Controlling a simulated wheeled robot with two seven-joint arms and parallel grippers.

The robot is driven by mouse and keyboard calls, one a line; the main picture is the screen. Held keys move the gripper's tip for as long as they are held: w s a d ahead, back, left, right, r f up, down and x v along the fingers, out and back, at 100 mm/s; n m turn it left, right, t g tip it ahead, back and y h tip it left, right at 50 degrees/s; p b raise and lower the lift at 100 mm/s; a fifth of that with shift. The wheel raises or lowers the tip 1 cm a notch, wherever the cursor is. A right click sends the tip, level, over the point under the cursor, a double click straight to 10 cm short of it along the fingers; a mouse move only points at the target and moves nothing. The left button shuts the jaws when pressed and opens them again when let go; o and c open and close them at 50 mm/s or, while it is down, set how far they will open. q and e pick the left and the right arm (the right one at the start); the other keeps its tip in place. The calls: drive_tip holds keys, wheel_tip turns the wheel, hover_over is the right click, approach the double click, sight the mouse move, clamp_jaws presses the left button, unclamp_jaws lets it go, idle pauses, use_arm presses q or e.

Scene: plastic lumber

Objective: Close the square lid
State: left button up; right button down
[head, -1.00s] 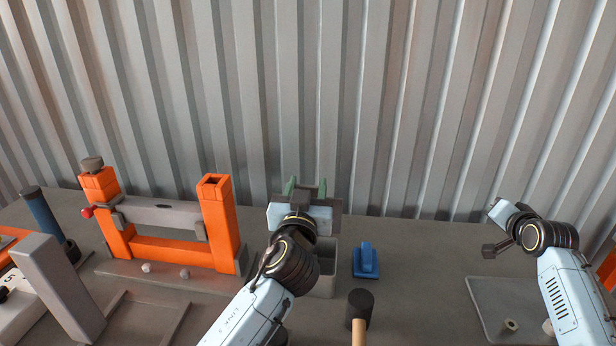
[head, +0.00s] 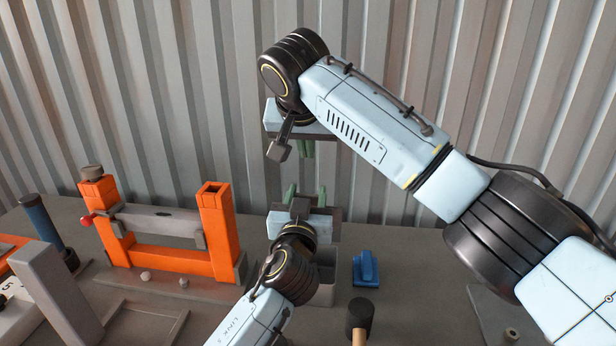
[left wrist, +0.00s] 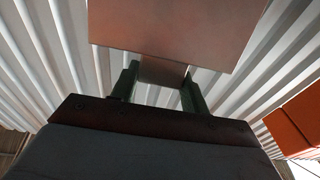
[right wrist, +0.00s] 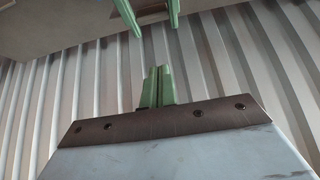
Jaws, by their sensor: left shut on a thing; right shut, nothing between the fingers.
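A flat brown-grey panel (left wrist: 185,30), which looks like the square lid, fills the top of the left wrist view. My left gripper (head: 306,191) is shut on its narrow tab (left wrist: 163,72), between the green fingers. In the head view I cannot clearly make out the panel around the gripper. A grey open box (head: 326,286) stands below and behind my left wrist, partly hidden. My right gripper (head: 304,150) is shut and empty, above my left gripper in the head view. Its fingers (right wrist: 158,75) meet in the right wrist view, with the left fingers at the top.
A blue block-like piece (head: 366,268) lies right of the box, with a dark-headed mallet (head: 360,316) in front of it. An orange frame (head: 223,232) with a grey crossbar (head: 158,222) stands to the left. A corrugated wall (head: 420,60) closes the back.

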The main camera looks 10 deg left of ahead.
sight(307, 196)
use_arm(q)
drive_tip(key=shift+f, duration=0.2)
use_arm(e)
drive_tip(key=shift+w+f, duration=0.3)
drive_tip(key=shift+f, duration=1.2)
drive_tip(key=shift+w+f, duration=0.25)
drive_tip(key=shift+f, duration=1.3)
drive_tip(key=shift+w+f, duration=0.3)
drive_tip(key=shift+f, duration=1.2)
use_arm(q)
drive_tip(key=shift+a, duration=0.15)
use_arm(e)
drive_tip(key=shift+s+a+f, duration=0.1)
drive_tip(key=shift+s+f, duration=0.1)
drive_tip(key=shift+s, duration=0.3)
drive_tip(key=shift+s+a+f, duration=0.1)
drive_tip(key=shift+s+f, duration=0.1)
drive_tip(key=shift+s, duration=0.25)
use_arm(q)
drive_tip(key=shift+r, duration=0.2)
use_arm(e)
drive_tip(key=shift+s+d, duration=0.1)
drive_tip(key=shift+s, duration=0.05)
use_arm(q)
drive_tip(key=o, duration=1.4)
drive_tip(key=shift+w, duration=0.15)
use_arm(e)
drive_tip(key=shift+d, duration=0.1)
drive_tip(key=shift+r, duration=0.1)
